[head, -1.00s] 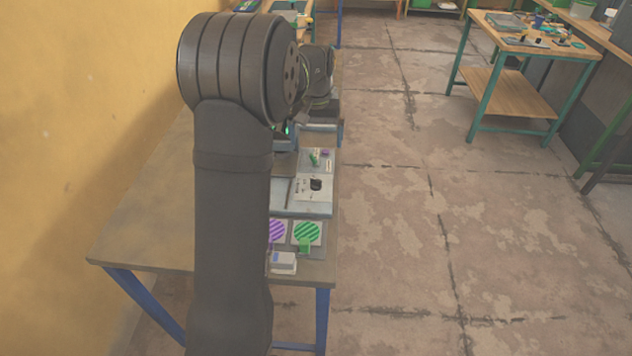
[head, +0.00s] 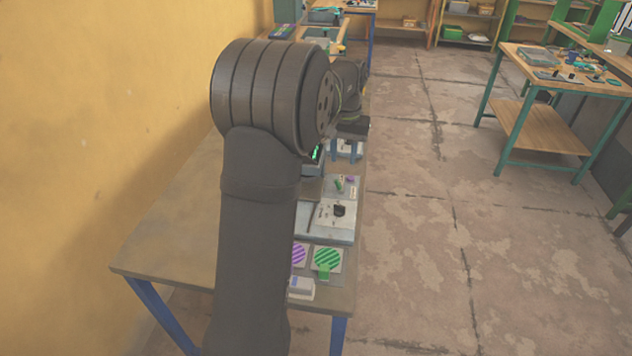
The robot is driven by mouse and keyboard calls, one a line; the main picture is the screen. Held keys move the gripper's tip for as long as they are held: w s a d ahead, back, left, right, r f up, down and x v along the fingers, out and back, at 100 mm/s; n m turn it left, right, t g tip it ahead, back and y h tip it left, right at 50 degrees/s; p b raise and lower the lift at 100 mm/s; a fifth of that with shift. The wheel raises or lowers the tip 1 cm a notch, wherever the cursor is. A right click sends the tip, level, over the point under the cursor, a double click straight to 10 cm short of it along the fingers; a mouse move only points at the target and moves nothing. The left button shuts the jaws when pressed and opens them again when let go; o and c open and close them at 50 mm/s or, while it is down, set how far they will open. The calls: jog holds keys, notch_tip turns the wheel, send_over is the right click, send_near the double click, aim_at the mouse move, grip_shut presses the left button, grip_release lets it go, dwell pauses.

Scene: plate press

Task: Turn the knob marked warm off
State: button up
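A black knob (head: 339,210) sits on a pale plate (head: 325,222) near the right edge of the workbench. Its markings are too small to read, so I cannot tell whether it is the one marked warm. Another pale panel with a dark spot (head: 347,147) lies farther back, under the end of my arm. My gripper (head: 345,150) is at the far part of the bench, beyond the black knob and apart from it. Its fingers are small and unclear, so I cannot tell whether they are open. My arm hides the left part of the devices.
A green lever (head: 339,184) and a purple button (head: 350,179) stand behind the black knob. Purple striped (head: 299,254) and green striped (head: 327,258) pads and a small white box (head: 301,288) lie in front. The bench top (head: 180,225) left of my arm is bare.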

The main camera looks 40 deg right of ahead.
aim_at(342, 206)
jog(key=f+m, duration=0.6)
jog(key=m, duration=0.1)
jog(key=f+m, duration=0.6)
jog(key=m, duration=0.1)
jog(key=f+m, duration=0.6)
jog(key=m, duration=0.2)
jog(key=shift+s+d, duration=0.1)
jog(key=shift+s, duration=0.2)
jog(key=shift+r, duration=0.1)
grip_shut()
